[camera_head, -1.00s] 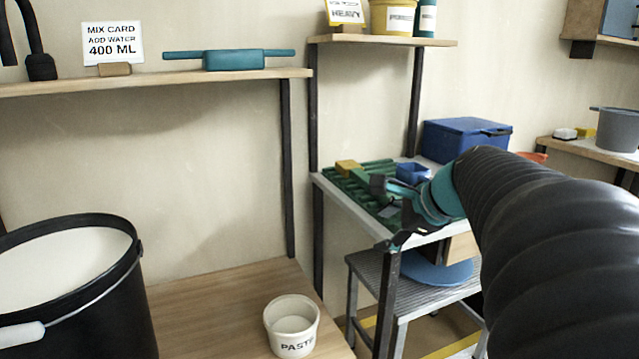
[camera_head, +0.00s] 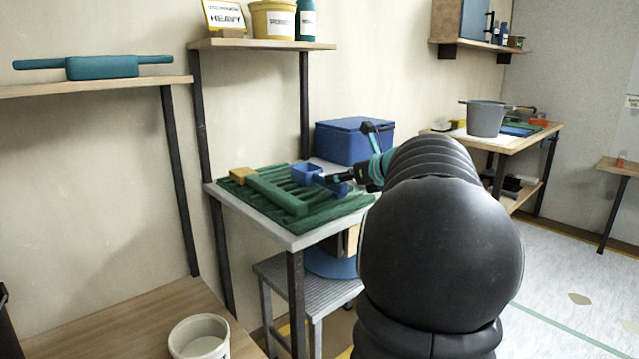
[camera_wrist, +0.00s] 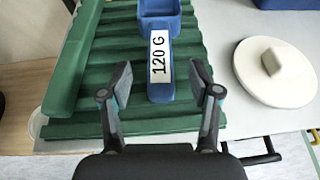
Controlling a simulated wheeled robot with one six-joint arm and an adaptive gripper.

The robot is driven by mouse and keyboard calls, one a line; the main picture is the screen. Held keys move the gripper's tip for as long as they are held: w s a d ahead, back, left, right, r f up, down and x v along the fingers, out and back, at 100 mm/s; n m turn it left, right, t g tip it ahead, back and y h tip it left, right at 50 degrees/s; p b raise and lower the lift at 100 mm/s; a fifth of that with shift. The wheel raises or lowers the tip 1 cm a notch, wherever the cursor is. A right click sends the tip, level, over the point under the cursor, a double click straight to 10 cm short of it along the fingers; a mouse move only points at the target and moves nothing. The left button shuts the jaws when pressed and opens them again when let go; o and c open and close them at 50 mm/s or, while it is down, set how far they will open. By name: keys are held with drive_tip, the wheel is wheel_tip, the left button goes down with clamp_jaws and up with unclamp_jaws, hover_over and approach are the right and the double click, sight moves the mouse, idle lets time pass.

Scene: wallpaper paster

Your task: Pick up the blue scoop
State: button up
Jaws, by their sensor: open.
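The blue scoop (camera_wrist: 160,68) lies on the green ribbed mat (camera_wrist: 101,122), its handle marked "120 G" and its cup toward the top of the wrist view. In the head view the scoop's cup (camera_head: 306,174) shows on the green mat (camera_head: 270,197). My gripper (camera_wrist: 159,82) is open, with one finger on each side of the scoop's handle and gaps on both sides. In the head view my gripper (camera_head: 352,160) is over the right part of the mat and partly hides the handle.
A green bar (camera_wrist: 78,62) lies left of the scoop. A white round lid with a knob (camera_wrist: 274,72) lies to its right. A blue box (camera_head: 352,140) stands behind the mat. A yellow block (camera_head: 241,175) sits at the mat's far left corner.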

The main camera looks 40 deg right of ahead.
drive_tip(key=shift+x, duration=3.3)
clamp_jaws()
drive_tip(key=shift+r, duration=0.5)
drive_tip(key=r, duration=0.1)
drive_tip(key=r+p, duration=0.1)
drive_tip(key=d+r, duration=0.1)
drive_tip(key=r, duration=0.1)
drive_tip(key=shift+s, duration=0.35)
drive_tip(key=s+d+r+p, duration=0.2)
drive_tip(key=s+d+r, duration=0.4)
drive_tip(key=d, duration=0.2)
drive_tip(key=shift+s, duration=0.25)
